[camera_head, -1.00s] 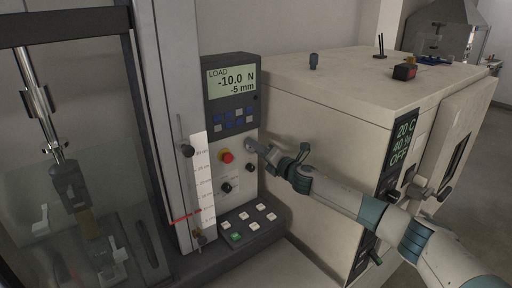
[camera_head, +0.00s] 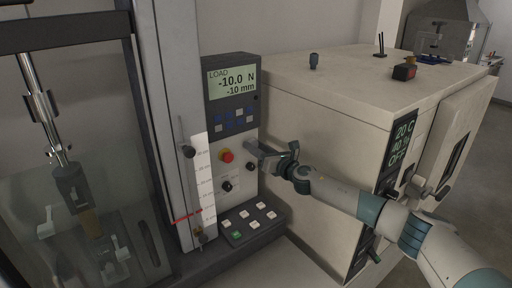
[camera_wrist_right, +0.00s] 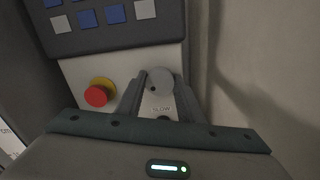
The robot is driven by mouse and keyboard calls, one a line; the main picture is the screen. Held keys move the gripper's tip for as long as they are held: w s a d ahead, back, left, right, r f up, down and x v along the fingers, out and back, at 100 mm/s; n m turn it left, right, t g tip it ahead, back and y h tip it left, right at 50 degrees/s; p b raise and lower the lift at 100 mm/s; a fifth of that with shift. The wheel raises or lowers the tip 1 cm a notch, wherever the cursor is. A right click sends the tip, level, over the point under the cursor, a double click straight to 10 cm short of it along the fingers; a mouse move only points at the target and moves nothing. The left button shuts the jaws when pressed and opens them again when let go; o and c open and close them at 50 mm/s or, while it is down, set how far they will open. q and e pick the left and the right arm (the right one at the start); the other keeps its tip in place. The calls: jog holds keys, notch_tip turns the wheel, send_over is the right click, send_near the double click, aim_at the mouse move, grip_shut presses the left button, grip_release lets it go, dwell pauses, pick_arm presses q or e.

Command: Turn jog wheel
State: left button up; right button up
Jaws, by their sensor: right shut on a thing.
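The jog wheel (camera_wrist_right: 160,80) is a round grey knob on the machine's control panel, seen between my right gripper's fingers in the right wrist view. My right gripper (camera_head: 254,147) is shut on it in the head view, where the fingers mostly hide the wheel. The display (camera_head: 232,82) above reads LOAD -10.0 N and -10 mm. My left gripper is not in view.
A red stop button (camera_head: 226,156) sits just left of the wheel, and it also shows in the right wrist view (camera_wrist_right: 97,96). Black knobs (camera_head: 227,187) and a key block (camera_head: 250,222) are below. A large beige cabinet (camera_head: 330,110) stands close on the right.

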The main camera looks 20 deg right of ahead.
jog(key=shift+f, duration=0.15)
jog(key=o, duration=1.1)
jog(key=shift+c, duration=0.2)
jog(key=b+v, duration=0.4)
jog(key=v, duration=1.3)
jog(key=shift+s, duration=0.2)
